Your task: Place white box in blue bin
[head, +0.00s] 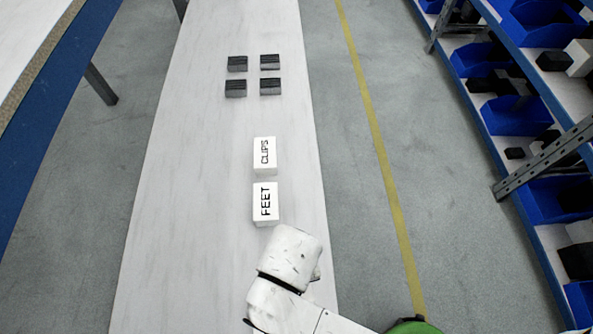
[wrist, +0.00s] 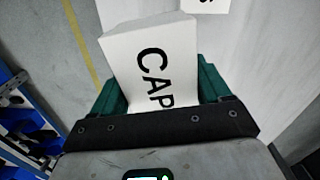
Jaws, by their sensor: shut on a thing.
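My gripper (wrist: 160,90) has its green fingers on both sides of a white box (wrist: 150,50) with black letters reading "CAP", the rest cut off by the gripper. The gripper is shut on this box. In the head view my white arm covers the gripper and the held box. Two more white boxes stand in a line on the long white table, "FEET" (head: 265,203) just beyond my arm and "CLIPS" (head: 264,155) behind it. Several blue bins, one of them here (head: 515,115), sit on the shelves at the right; which one is meant cannot be told.
Several dark grey blocks (head: 269,62) stand farther along the white table (head: 190,200). The table's left half is clear. A blue-framed shelf rack (head: 545,150) with dark and white items stands at the right, past an open floor aisle with a yellow line (head: 385,180).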

